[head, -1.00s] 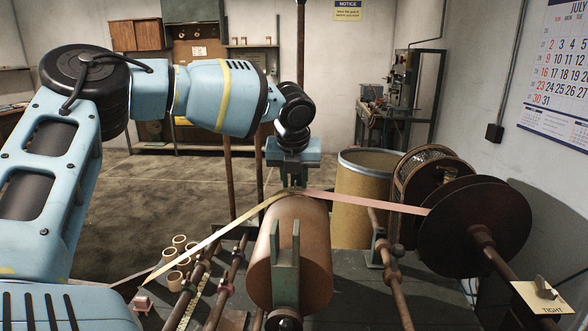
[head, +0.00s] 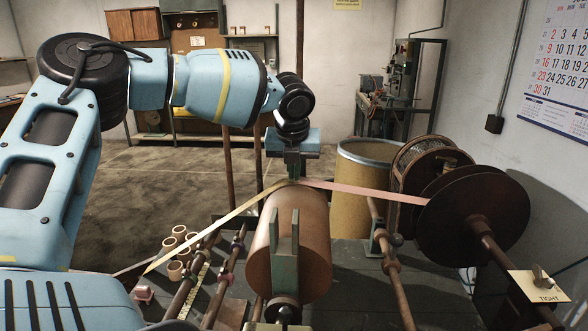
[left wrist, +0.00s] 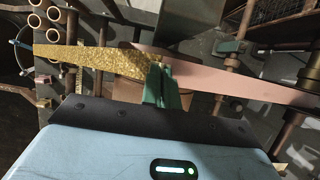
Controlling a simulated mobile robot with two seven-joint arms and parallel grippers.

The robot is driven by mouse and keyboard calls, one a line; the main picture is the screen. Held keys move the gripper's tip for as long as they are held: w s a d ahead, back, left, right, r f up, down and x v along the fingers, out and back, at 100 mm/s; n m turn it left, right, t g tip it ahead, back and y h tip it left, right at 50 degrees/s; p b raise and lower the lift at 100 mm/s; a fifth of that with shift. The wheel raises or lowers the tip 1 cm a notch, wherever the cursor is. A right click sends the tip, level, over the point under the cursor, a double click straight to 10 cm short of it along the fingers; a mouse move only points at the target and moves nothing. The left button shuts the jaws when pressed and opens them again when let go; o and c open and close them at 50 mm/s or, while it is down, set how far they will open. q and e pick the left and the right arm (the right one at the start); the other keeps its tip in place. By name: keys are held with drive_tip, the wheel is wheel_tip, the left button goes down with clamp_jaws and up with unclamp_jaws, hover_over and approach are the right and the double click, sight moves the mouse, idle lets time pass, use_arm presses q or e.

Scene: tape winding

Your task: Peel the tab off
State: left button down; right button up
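A gold tape strip (head: 215,228) runs from the lower left up to the top of the brown roller (head: 315,240). A pink strip (head: 365,193) runs from there to the dark reel (head: 475,222) at the right. My left gripper (head: 293,176) points down where the strips meet, above the roller's far end. In the left wrist view its green fingers (left wrist: 160,70) are close together at that junction, and a small tan tab (left wrist: 157,63) shows at their tips. The fingers appear shut on it; its gripped part is hidden. My right gripper is not in view.
A green fork bracket (head: 287,255) stands before the roller. Several small tan rings (head: 175,270) lie at the left beside metal rods. A yellow drum (head: 365,205) stands behind, and a knob marked TIGHT (head: 541,285) is at lower right.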

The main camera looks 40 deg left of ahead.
use_arm(q)
drive_tip(key=shift+r, duration=0.15)
drive_tip(key=shift+r+p, duration=0.5)
drive_tip(key=shift+r, duration=2)
drive_tip(key=shift+f, duration=0.1)
